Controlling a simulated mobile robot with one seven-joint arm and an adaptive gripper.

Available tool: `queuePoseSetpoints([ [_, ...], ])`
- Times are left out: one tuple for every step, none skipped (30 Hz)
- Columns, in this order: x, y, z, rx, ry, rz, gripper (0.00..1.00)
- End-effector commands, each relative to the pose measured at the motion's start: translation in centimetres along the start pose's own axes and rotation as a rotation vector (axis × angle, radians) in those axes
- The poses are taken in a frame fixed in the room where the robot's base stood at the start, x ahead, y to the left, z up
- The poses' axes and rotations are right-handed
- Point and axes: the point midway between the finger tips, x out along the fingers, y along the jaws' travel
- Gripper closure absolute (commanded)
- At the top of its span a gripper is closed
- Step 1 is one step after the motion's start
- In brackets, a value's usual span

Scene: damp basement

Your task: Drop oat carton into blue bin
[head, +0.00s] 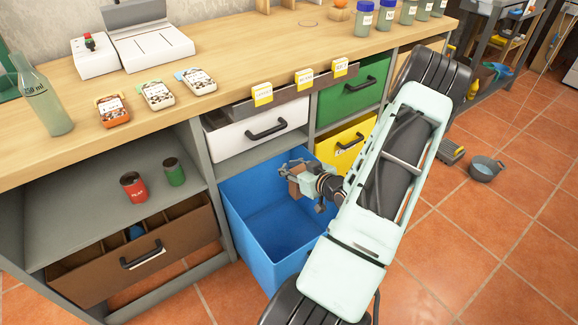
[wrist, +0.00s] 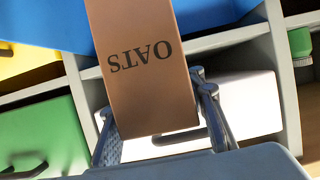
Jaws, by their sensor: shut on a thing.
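The brown oat carton (wrist: 145,65), printed OATS and upside down in the wrist view, is between the two fingers of my gripper (wrist: 160,125). My gripper is shut on it. In the head view, my gripper (head: 299,172) is over the back right part of the open blue bin (head: 257,262). Only a small part of the carton (head: 296,188) shows there. The blue bin also shows at the top of the wrist view (wrist: 45,20), behind the carton. The bin's visible inside looks empty; my arm hides its right side.
A red can (head: 133,187) and a green can (head: 174,172) stand on the left shelf. A brown drawer (head: 140,250) is open below them.

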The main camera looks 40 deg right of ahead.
Motion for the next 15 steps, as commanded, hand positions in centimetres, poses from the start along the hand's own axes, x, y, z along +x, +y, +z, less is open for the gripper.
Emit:
queuePoseSetpoints([
  [0.1, 0.0, 0.3, 0.000, 0.000, 0.000, 0.89],
  [0.2, 0.0, 0.5, 0.000, 0.000, 0.000, 0.89],
  [0.3, 0.0, 0.7, 0.000, 0.000, 0.000, 0.89],
  [0.4, 0.0, 0.9, 0.001, 0.000, 0.000, 0.89],
  [0.5, 0.0, 1.2, 0.001, 0.000, 0.000, 0.89],
  [0.6, 0.0, 1.6, 0.001, -0.001, -0.001, 0.89],
  [0.8, 0.0, 1.9, 0.001, -0.001, -0.001, 0.89],
  [0.9, 0.0, 2.2, 0.001, -0.001, -0.001, 0.89],
  [1.1, 0.0, 2.7, 0.001, -0.001, -0.001, 0.89],
  [1.2, 0.0, 3.0, 0.001, -0.001, -0.001, 0.89],
  [1.4, 0.0, 3.4, 0.001, 0.000, -0.001, 0.89],
  [1.6, 0.0, 3.8, 0.001, 0.000, -0.001, 0.89],
  [1.7, 0.0, 4.2, 0.001, 0.000, -0.001, 0.89],
  [1.8, 0.0, 4.5, 0.001, 0.000, -0.001, 0.89],
  [2.0, 0.0, 4.8, 0.001, 0.000, -0.001, 0.89],
])
